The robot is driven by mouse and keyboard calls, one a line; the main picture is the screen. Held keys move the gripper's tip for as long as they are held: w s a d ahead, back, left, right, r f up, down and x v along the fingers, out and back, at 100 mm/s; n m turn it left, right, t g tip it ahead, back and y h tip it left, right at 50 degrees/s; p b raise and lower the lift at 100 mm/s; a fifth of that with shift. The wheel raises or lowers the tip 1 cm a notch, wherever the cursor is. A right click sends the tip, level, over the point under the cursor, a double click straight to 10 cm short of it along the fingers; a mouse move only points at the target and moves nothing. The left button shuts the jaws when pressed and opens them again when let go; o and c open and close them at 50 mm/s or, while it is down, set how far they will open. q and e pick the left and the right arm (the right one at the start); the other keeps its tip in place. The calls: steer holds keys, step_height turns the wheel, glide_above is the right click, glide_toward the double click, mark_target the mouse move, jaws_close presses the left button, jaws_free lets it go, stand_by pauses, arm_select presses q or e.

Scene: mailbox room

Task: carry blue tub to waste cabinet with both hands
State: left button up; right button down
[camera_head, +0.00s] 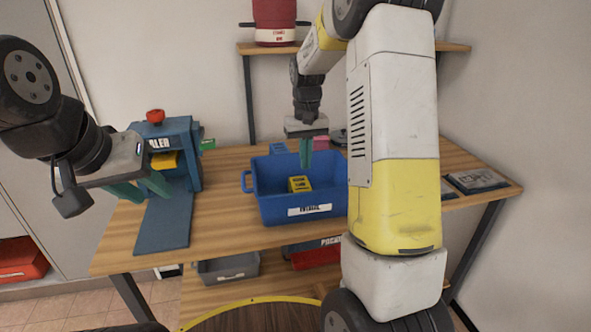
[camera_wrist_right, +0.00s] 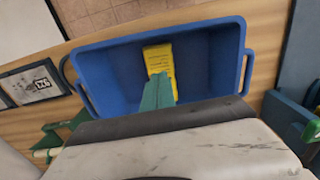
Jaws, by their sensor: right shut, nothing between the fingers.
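The blue tub (camera_head: 270,192) stands on the wooden table with a white label on its front and a handle at its left end. A yellow block (camera_head: 299,184) lies inside it. My right gripper (camera_head: 305,158) is shut and empty, pointing down over the tub's far part. In the right wrist view, its green fingers (camera_wrist_right: 157,92) overlap the tub (camera_wrist_right: 98,75) and the yellow block (camera_wrist_right: 160,60). My left gripper (camera_head: 142,190) is left of the tub, clear of it, its green fingers apart and empty. My right arm hides the tub's right end in the head view. I cannot identify the waste cabinet.
A blue sealer (camera_head: 182,135) with a red knob stands on the table (camera_head: 225,233) left of the tub. A framed plate (camera_head: 477,181) lies at the right. A grey bin (camera_head: 228,268) is on the lower shelf. A red canister (camera_head: 274,22) stands on a shelf above.

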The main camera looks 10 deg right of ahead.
mark_target(309, 193)
step_height(309, 193, down, 9)
steer(key=shift+s+r, duration=0.1)
steer(key=shift+r, duration=0.05)
steer(key=s, duration=0.3)
steer(key=shift+s, duration=0.45)
